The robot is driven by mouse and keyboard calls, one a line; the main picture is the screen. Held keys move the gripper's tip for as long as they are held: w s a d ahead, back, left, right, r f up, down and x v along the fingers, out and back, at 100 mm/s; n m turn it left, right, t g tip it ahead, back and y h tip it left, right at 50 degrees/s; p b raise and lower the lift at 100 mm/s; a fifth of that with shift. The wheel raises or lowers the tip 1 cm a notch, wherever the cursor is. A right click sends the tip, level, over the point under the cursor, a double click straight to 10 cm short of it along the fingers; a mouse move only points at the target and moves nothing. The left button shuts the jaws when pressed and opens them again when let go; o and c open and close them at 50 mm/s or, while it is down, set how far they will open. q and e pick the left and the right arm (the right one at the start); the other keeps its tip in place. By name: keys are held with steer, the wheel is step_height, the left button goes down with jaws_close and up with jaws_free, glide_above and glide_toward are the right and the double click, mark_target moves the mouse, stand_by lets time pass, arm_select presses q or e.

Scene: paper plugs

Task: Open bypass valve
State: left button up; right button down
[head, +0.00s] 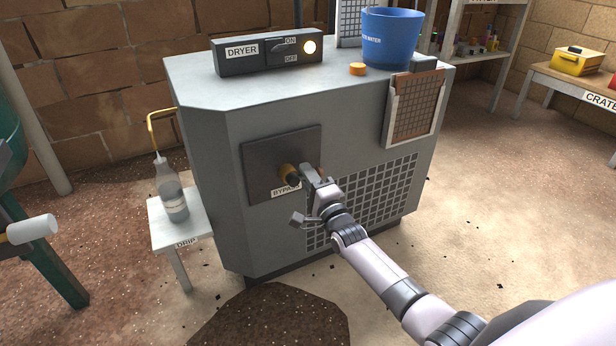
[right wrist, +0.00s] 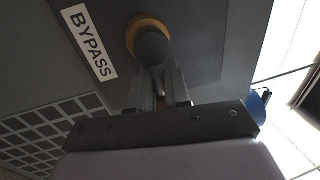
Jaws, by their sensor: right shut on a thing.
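The bypass valve (head: 289,173) sits on a dark square panel on the front of the grey dryer cabinet, above a BYPASS label (head: 286,190). It has a yellow ring and a dark round hub, which also show in the right wrist view (right wrist: 151,42). My right gripper (head: 308,175) is at the valve, just right of the hub. In the right wrist view its fingers (right wrist: 158,85) are shut on the valve's handle, a narrow grey piece below the hub. The fingers hide most of the handle. My left gripper is not in view.
On the cabinet stand a DRYER switch box (head: 268,52) with a lit lamp, an orange cap (head: 357,69) and a blue bucket (head: 391,38). A framed filter (head: 414,108) hangs at the right edge. A bottle (head: 171,190) stands on the DRIP stool (head: 182,230) at left.

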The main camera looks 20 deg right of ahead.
steer(key=c, duration=1.2)
jaws_free()
steer(key=shift+d+r, duration=0.1)
steer(key=shift+d, duration=0.25)
steer(key=shift+c, duration=0.2)
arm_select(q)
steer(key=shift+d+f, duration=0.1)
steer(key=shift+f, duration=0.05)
arm_select(e)
steer(key=shift+a, duration=0.15)
arm_select(q)
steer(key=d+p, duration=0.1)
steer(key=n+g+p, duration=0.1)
steer(key=p, duration=0.1)
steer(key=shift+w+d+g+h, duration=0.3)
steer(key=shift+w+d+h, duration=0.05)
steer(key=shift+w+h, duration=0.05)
arm_select(e)
steer(key=s+f, duration=0.1)
steer(key=s, duration=0.6)
steer(key=shift+f, duration=0.3)
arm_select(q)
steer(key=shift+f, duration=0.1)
